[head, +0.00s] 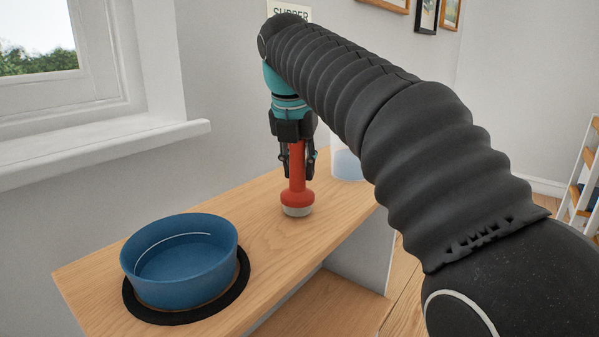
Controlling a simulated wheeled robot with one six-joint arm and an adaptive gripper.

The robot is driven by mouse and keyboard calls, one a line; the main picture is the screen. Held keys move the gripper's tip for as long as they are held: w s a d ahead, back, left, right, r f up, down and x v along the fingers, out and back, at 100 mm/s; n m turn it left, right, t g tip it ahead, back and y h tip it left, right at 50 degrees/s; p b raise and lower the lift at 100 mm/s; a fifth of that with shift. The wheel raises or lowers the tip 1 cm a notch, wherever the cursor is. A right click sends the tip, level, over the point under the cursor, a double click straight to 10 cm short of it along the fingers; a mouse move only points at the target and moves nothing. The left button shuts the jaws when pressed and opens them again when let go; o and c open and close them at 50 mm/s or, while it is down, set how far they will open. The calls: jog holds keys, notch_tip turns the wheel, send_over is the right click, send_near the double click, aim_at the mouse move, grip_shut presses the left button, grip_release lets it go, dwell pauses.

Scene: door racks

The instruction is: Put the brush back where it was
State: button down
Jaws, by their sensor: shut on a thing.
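The brush (296,196) has a red handle and a pale bristle end that points down. It stands upright at the wooden shelf top (255,215), behind and to the right of the blue bowl. My gripper (297,165) points down and is shut on the upper part of the brush handle. The bristle end is at or very near the wood; I cannot tell whether it touches. No mark or holder for the brush shows around it.
A blue bowl (180,262) sits on a round black mat (242,285) at the front left. A translucent container (347,165) stands at the back, partly hidden by my arm. Bare wood lies between bowl and brush. A window sill (110,145) juts out at left.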

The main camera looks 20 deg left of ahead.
jog(key=shift+f, duration=0.3)
jog(key=c, duration=0.9)
grip_release()
jog(key=shift+r, duration=0.1)
jog(key=p+v, duration=0.2)
jog(key=v, duration=1)
